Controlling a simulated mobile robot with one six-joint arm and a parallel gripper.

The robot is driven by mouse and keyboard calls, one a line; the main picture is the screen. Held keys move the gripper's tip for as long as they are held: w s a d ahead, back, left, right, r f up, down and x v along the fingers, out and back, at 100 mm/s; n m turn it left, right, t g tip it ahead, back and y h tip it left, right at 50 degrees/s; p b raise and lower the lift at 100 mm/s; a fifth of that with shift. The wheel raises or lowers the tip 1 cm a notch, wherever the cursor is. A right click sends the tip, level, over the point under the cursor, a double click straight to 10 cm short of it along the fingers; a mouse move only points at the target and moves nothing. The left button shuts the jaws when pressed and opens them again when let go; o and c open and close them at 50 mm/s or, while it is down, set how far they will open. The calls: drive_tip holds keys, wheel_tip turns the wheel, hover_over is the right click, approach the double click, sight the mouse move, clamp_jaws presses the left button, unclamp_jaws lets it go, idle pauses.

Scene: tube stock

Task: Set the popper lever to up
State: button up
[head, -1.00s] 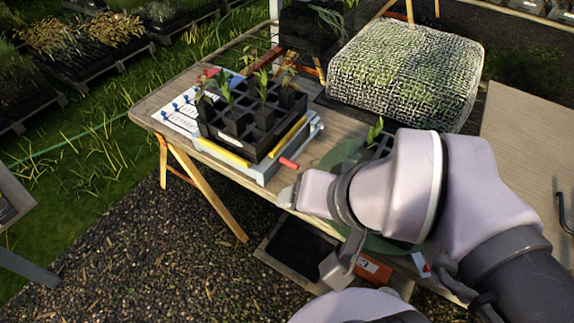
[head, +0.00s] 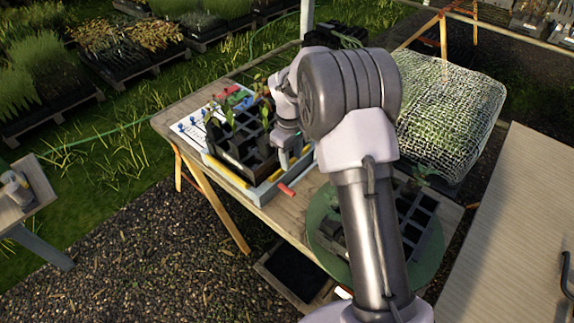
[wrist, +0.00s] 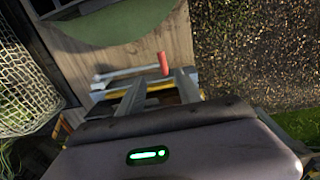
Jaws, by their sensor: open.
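The popper lever has a red handle (head: 286,189) that sticks out at the front right corner of the popper base (head: 262,192), low down. The red handle also shows in the wrist view (wrist: 163,63), at the end of a grey rod lying nearly level across the picture. The popper carries a black cell tray (head: 236,155) with several seedlings. My gripper (head: 292,158) is over the tray's right side, behind the handle. In the wrist view my two fingers (wrist: 160,80) are apart and empty, pointing toward the lever; no contact shows.
A green round turntable (head: 320,222) with another cell tray stands right of the lever, partly hidden by my arm. A net-covered block (head: 450,115) is at the back right. The wooden bench (head: 180,110) is bare at its front edge.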

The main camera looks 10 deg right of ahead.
sight(292, 192)
drive_tip(key=f+b, duration=0.1)
drive_tip(key=f, duration=0.5)
drive_tip(key=f+b, duration=0.2)
drive_tip(key=f, duration=0.3)
drive_tip(key=f+b, duration=0.2)
drive_tip(key=f, duration=0.4)
drive_tip(key=shift+w+d+f, duration=0.25)
drive_tip(key=shift+d+f, duration=0.05)
clamp_jaws()
idle(0.4)
